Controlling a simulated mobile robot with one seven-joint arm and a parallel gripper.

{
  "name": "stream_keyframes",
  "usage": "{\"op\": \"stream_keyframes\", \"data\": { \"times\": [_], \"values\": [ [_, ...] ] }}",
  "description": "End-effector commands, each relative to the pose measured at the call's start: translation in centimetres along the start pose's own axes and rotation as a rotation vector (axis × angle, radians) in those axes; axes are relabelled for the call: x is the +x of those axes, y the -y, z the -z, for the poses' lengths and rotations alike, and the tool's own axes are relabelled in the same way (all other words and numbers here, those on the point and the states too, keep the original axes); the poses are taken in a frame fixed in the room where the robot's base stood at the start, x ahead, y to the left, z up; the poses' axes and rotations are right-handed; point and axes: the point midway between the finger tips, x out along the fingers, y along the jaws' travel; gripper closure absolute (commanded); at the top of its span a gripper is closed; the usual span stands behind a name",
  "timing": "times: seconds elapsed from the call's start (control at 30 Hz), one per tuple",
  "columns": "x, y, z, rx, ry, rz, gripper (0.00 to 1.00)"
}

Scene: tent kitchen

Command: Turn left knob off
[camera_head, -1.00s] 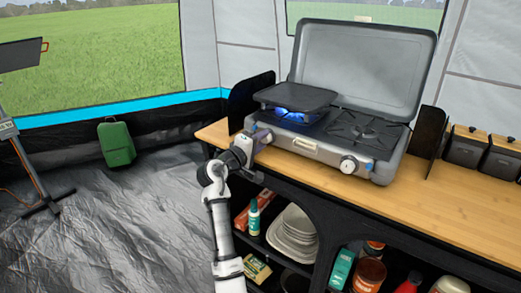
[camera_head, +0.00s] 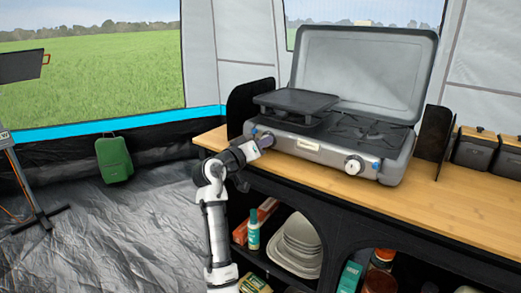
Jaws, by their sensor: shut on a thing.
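The camping stove (camera_head: 320,153) stands on the wooden counter with its lid raised. The left knob is at the left end of the stove's front face and is hidden behind my gripper. My gripper (camera_head: 262,142) is at that spot, shut on the left knob. The right knob (camera_head: 354,165) is white and in plain view at the right of the front face. A dark griddle plate (camera_head: 296,101) sits over the left burner, and no blue flame shows beneath it. The right burner (camera_head: 366,132) is bare and unlit.
Dark side panels stand left (camera_head: 250,103) and right (camera_head: 432,134) of the stove. Dark canisters (camera_head: 477,148) are at the counter's right. Shelves below hold plates (camera_head: 296,243) and bottles. The wooden counter (camera_head: 440,195) is clear in front at the right.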

Motion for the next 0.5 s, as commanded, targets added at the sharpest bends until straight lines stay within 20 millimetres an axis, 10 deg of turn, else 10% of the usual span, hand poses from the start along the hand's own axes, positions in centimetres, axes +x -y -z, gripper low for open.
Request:
{"op": "stream_keyframes", "data": {
  "times": [0.5],
  "values": [
    [-0.01, 0.08, -0.09, 0.071, 0.003, 0.001, 0.92]
  ]
}}
